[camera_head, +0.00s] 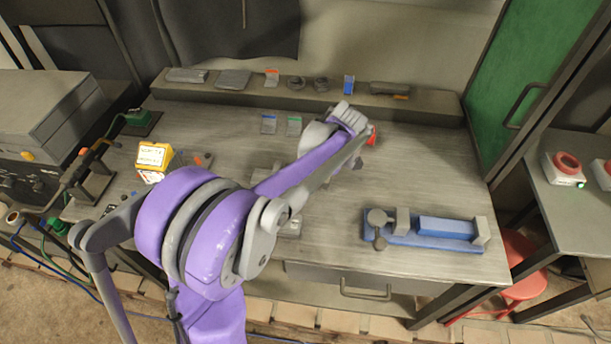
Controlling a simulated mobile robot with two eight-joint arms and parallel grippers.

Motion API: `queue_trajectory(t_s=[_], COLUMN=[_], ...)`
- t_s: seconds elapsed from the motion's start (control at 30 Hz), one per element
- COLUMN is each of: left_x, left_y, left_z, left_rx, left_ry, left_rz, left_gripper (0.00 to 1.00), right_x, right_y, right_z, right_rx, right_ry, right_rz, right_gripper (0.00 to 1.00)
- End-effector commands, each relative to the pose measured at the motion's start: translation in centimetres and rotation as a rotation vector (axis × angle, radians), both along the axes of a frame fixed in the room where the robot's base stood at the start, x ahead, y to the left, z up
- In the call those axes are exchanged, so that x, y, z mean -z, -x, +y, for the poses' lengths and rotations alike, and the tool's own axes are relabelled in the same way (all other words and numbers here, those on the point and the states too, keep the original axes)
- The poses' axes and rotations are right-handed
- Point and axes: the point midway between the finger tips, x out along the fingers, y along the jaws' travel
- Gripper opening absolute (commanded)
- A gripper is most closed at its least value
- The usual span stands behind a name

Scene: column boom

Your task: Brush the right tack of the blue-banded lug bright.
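A small grey plate with a blue band (268,124) lies on the workbench (430,160), left of a similar green-banded plate (293,127). It may be the lug; its tacks are too small to make out. Another blue-marked piece (349,84) stands on the back ledge. My purple arm comes in from the lower left and reaches over the middle of the bench. Its grey far end (350,118) is right of the banded plates; the gripper fingers cannot be made out there. A red thing (372,136) shows partly behind it. No brush can be picked out. My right gripper is not in view.
A blue vise-like fixture (445,228) sits at the bench's front right. A yellow-and-white box (153,158) stands at left, near a torch-like tool on a stand (82,165). The back ledge (430,99) holds several small items. The bench's right rear is clear.

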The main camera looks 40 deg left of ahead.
Motion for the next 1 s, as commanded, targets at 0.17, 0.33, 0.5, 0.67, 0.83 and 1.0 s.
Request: queue_trajectory(t_s=[0.17,0.33,0.5,0.67,0.83,1.0], left_x=[0.1,0.1,0.0,-0.1,-0.1,-0.2], left_y=[0.2,1.1,1.9,2.0,1.3,0.4], left_z=[-0.2,-0.7,-1.2,-1.2,-0.8,-0.3], left_rx=[0.002,0.001,0.002,0.001,0.0,-0.001], left_ry=[0.003,0.005,0.005,0.004,0.002,0.001], left_rz=[-0.003,-0.002,-0.001,-0.001,-0.002,-0.002], left_gripper=[0.0,0.0,0.0,0.0,0.0,0.0], right_x=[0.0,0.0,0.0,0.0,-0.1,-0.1], right_y=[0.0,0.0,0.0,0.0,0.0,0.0], right_z=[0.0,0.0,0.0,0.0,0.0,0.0], right_rx=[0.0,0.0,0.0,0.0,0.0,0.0], right_ry=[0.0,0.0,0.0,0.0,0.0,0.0], right_rz=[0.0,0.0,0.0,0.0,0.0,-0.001], right_gripper=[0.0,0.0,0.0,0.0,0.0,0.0])
